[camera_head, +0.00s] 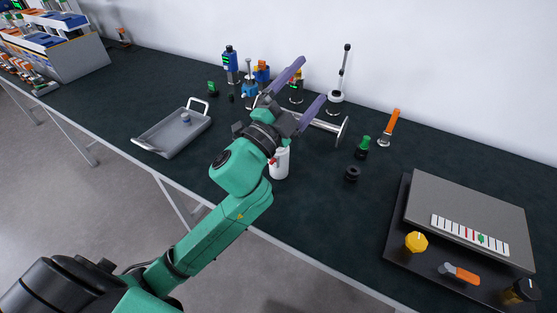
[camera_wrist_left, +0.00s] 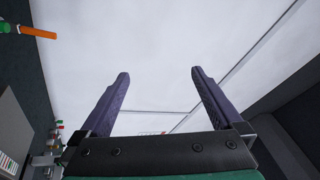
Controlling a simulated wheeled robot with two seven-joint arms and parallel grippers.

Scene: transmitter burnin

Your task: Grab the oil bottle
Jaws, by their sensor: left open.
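My left gripper (camera_head: 313,79) is raised over the dark bench, its two purple fingers spread wide and pointing toward the back wall. The left wrist view shows the same open fingers (camera_wrist_left: 160,73) with nothing between them, facing pale wall. A small white bottle-like container (camera_head: 280,164) with a red mark stands on the bench below my left wrist, partly hidden by the arm. A blue bottle-like item (camera_head: 249,88) with a thin upright top stands behind the gripper. I cannot tell which is the oil bottle. My right gripper is not in view.
A grey handled tray (camera_head: 163,146) lies left of my arm. Several small tools stand along the back, including an orange-handled one (camera_head: 392,125). A grey panel box (camera_head: 470,205) fills the right. The front middle is clear.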

